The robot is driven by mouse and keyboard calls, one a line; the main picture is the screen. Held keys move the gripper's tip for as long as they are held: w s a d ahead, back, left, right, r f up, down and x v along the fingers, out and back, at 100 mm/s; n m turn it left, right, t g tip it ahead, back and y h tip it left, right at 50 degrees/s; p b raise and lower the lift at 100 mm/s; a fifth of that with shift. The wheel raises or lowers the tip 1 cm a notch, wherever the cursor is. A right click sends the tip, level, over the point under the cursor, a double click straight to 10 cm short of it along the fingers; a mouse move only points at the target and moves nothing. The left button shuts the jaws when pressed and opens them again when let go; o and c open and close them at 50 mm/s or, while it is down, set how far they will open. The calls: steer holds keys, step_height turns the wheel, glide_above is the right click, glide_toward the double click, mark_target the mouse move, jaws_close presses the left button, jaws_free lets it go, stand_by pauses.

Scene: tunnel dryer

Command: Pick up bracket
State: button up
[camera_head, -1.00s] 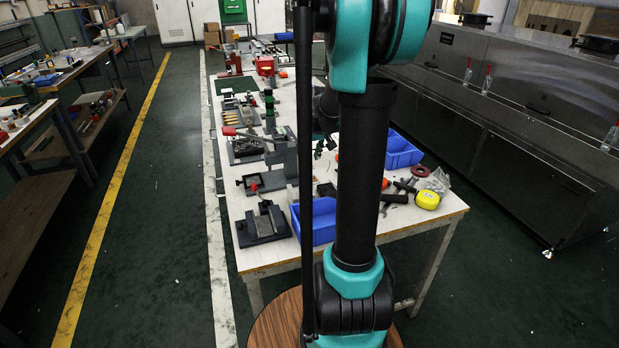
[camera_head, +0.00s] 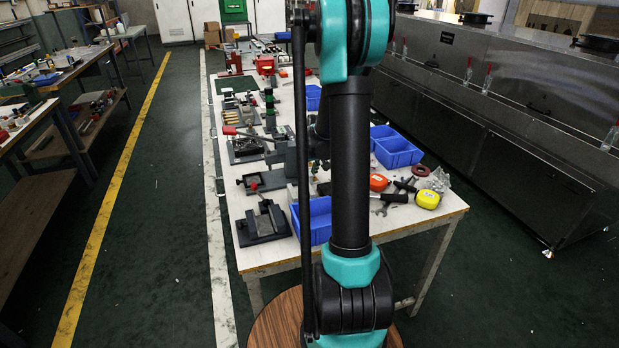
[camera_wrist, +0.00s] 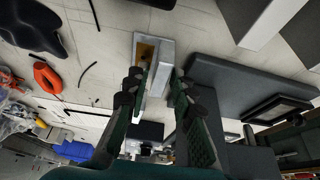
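In the wrist view a light grey, angular metal piece (camera_wrist: 168,52) with a brownish inner face lies on the pale tabletop, just beyond my fingertips; it looks like the bracket. My gripper (camera_wrist: 158,84) is open, with its two dark fingers apart on either side of the piece's near part. I cannot tell whether either finger touches it. Nothing is clearly held. In the head view my arm hides the gripper, and I cannot make out the bracket for certain there.
The workbench (camera_head: 268,262) carries a dark fixture (camera_head: 262,224), a near blue bin (camera_head: 318,222), more blue bins (camera_head: 398,153), an orange tape measure (camera_head: 378,182) and a yellow one (camera_head: 428,199). A dark grey block (camera_wrist: 235,85) lies close right of my fingers.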

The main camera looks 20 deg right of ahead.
steer(key=shift+f, duration=0.25)
steer(key=shift+c, duration=0.2)
jaws_close()
